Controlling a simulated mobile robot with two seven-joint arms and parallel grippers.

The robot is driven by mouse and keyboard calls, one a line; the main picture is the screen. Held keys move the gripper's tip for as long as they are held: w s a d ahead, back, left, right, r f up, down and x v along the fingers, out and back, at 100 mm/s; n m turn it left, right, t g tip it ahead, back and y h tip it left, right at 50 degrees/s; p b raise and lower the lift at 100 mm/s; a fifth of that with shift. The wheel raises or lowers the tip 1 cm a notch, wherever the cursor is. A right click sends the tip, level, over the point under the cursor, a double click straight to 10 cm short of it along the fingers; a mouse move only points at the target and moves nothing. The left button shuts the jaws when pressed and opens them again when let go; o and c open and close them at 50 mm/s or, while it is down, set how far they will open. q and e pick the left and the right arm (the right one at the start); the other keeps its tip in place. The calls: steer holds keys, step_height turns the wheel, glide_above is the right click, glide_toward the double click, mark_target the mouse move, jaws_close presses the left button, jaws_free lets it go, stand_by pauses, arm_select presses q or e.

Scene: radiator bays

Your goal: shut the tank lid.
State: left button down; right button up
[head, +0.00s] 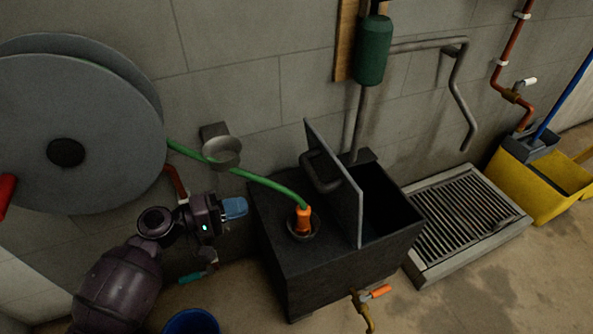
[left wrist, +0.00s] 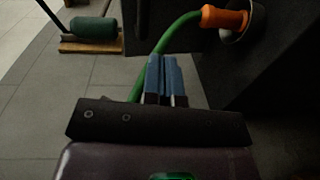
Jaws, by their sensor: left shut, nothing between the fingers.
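The black tank (head: 300,262) stands on the floor against the wall in the head view. Its grey lid (head: 337,180) stands upright on edge, and the dark opening (head: 388,200) to the right of it is uncovered. An orange nozzle (head: 304,218) on a green hose sits in a round socket on the tank's left top; it also shows in the left wrist view (left wrist: 225,18). My left gripper (head: 236,208), with blue fingers, is left of the tank, apart from the lid. Its fingers are together and empty in the left wrist view (left wrist: 162,75). My right gripper is not in view.
A large grey hose reel (head: 80,125) is at the left, its green hose (head: 245,173) crossing above my left gripper. A blue bucket (head: 191,321) stands at the bottom. An orange-handled tap (head: 372,295) juts from the tank's front. A floor grate (head: 465,222) lies to the right.

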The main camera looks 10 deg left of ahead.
mark_target(322, 189)
arm_select(q)
steer(key=w+r+b+x, duration=0.1)
steer(key=r+x, duration=0.1)
steer(key=x, duration=1.2)
steer(key=shift+w+r+h, duration=0.2)
steer(key=shift+w+h, duration=0.15)
steer(key=shift+h, duration=0.05)
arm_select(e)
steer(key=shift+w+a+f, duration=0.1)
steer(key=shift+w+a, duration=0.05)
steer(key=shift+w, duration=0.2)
